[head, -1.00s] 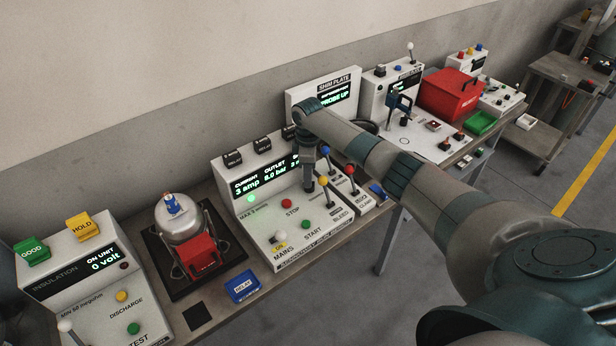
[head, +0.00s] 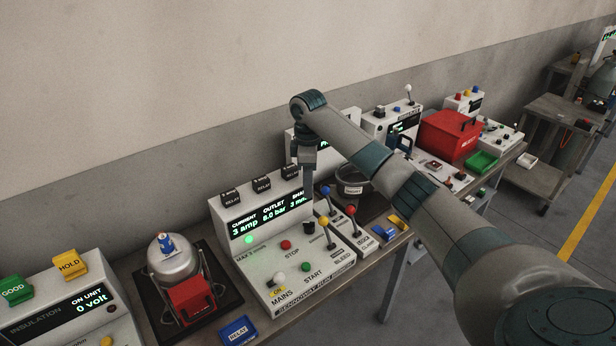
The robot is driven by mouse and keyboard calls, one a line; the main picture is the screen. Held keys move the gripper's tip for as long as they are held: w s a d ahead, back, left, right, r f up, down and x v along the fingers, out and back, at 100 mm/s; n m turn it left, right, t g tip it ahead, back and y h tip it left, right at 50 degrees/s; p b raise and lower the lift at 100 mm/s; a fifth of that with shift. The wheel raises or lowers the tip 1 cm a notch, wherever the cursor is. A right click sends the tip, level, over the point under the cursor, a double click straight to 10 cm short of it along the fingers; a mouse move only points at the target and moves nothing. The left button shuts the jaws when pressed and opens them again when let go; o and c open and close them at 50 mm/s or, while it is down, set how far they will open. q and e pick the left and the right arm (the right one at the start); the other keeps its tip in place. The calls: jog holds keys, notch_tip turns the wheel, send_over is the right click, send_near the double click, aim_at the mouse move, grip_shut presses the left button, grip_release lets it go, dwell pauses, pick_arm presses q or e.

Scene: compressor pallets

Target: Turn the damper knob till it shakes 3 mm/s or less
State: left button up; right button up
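The white running panel (head: 262,262) stands on the bench with START, STOP, MAINS and BLEED controls. Its display (head: 265,218) reads 3 amp, 8.0 bar and a shake value starting with 3; its right end is partly covered by my gripper. A green lamp (head: 248,240) glows beside the "MAX 3 mm/s" print. A small black knob (head: 309,228), apparently the damper knob, sits on the panel at the right. My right gripper (head: 308,200) points down just above the knob, seemingly apart from it; its finger gap cannot be made out. My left gripper is out of view.
The silver compressor (head: 172,262) with a red block is at left, beside the insulation tester (head: 70,312). A blue relay tray (head: 238,330) lies in front. A red box (head: 450,135) stands farther right.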

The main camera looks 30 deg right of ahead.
jog(key=shift+r+b, duration=0.55)
jog(key=shift+r, duration=1.95)
jog(key=shift+s+f, duration=0.1)
jog(key=shift+f, duration=0.05)
